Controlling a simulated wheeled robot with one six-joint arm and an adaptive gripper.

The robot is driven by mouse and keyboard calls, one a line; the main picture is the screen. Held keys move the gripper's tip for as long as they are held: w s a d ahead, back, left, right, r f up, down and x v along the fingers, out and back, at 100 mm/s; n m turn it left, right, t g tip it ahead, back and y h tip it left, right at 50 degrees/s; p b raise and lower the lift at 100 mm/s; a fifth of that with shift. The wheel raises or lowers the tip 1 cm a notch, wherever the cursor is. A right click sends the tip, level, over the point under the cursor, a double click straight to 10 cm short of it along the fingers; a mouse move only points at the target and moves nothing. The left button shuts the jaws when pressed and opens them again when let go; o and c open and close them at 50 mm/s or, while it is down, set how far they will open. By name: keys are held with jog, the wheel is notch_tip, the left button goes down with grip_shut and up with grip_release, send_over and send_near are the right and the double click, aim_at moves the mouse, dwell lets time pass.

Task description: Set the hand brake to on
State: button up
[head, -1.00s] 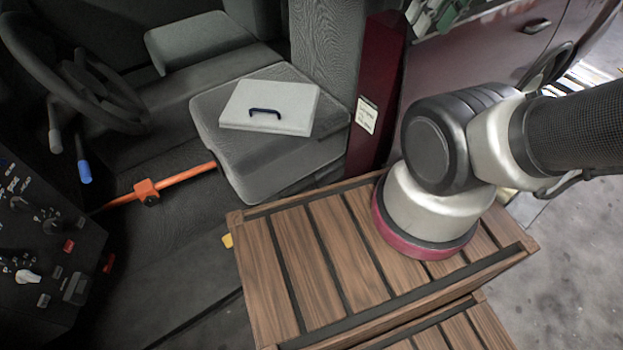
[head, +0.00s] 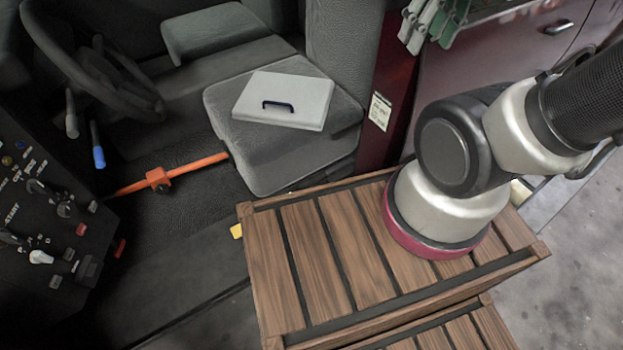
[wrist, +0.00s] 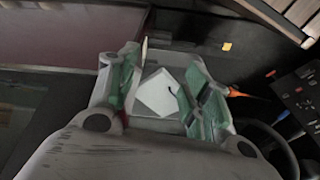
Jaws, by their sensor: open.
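I cannot tell for sure which control is the hand brake. Two levers stand beside the steering wheel: one with a blue grip (head: 97,150) and one with a grey grip (head: 71,115). An orange bar with an orange clamp (head: 158,180) runs between the dash and the seat; its orange end also shows in the wrist view (wrist: 236,93). My gripper, with green fingers (head: 435,22), is at the top of the head view, away from the levers. In the wrist view my gripper (wrist: 163,70) is open, with nothing held between its fingers.
A pale lidded panel with a dark handle (head: 290,97) lies on the seat (head: 260,165). A slatted wooden crate (head: 320,255) stands in front, below my arm. A dark red door post (head: 392,80) is behind my arm. A switch panel (head: 40,220) fills the left, by the steering wheel (head: 85,65).

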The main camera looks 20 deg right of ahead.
jog(key=w+a+f+n+g+h, duration=0.1)
jog(key=w+a+f+n+g, duration=0.2)
jog(key=f, duration=0.6)
jog(key=w+a+f+n+g+h, duration=0.1)
jog(key=w+a+f+g, duration=0.25)
jog(key=f, duration=0.65)
jog(key=n+t+y, duration=0.2)
jog(key=n+t, duration=0.2)
jog(key=n, duration=1.1)
send_over(309, 181)
notch_tip(309, 181, down, 30)
jog(key=shift+f, duration=0.1)
jog(key=shift+w+a+n+t, duration=0.1)
jog(key=shift+n+t, duration=0.15)
jog(key=shift+n, duration=0.25)
notch_tip(309, 181, down, 8)
jog(key=shift+r, duration=0.15)
jog(key=shift+c, duration=0.3)
grip_shut()
